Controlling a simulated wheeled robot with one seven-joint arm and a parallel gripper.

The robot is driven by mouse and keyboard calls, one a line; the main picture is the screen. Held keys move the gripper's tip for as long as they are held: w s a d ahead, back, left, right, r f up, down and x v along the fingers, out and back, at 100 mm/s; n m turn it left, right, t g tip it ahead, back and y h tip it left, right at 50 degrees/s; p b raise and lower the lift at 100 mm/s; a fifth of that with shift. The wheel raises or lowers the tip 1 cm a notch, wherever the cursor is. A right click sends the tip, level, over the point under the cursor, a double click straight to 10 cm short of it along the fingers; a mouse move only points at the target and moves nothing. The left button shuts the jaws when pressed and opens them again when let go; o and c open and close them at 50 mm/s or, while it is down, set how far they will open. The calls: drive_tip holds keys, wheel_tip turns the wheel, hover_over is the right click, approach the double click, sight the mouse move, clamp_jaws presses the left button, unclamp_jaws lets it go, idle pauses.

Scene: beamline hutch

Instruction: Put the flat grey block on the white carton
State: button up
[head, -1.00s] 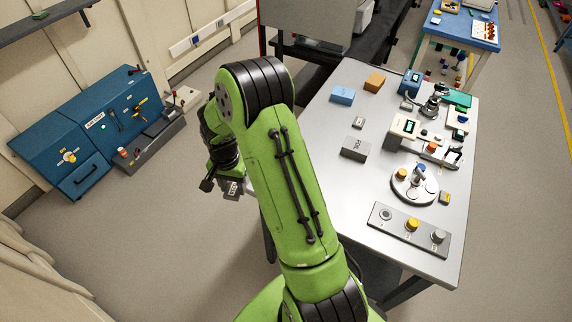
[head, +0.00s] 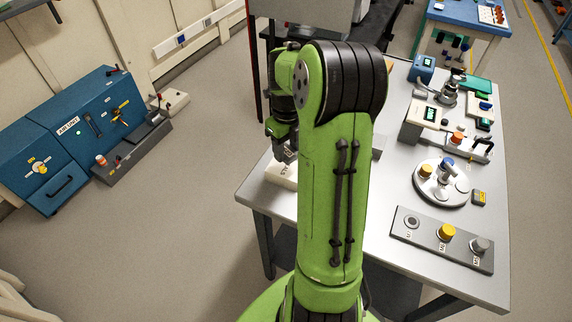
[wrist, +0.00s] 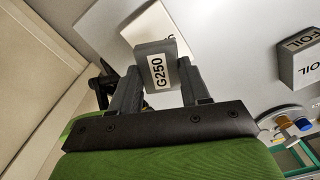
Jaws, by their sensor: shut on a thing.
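My gripper (wrist: 157,76) is shut on a grey block (wrist: 172,50) labelled G250, held between its two fingers. In the wrist view the white carton (wrist: 140,21) lies behind the block, partly covered by it. I cannot tell whether block and carton touch. In the head view the white carton (head: 279,176) sits near the left edge of the table, partly hidden by my arm. There my gripper (head: 287,153) is just above the carton, and the block is hard to make out.
The grey table (head: 385,217) also bears a FOIL box (wrist: 303,62), mostly hidden behind my arm in the head view. A round plate (head: 424,192), a strip with knobs (head: 424,237) and instruments stand on the right. Blue cabinets (head: 75,130) stand far left.

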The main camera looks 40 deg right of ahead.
sight(287, 168)
wheel_tip(287, 168, down, 5)
drive_tip(key=shift+f+b, duration=0.1)
drive_tip(key=shift+b, duration=0.45)
drive_tip(key=shift+f, duration=0.1)
drive_tip(key=o, duration=1.1)
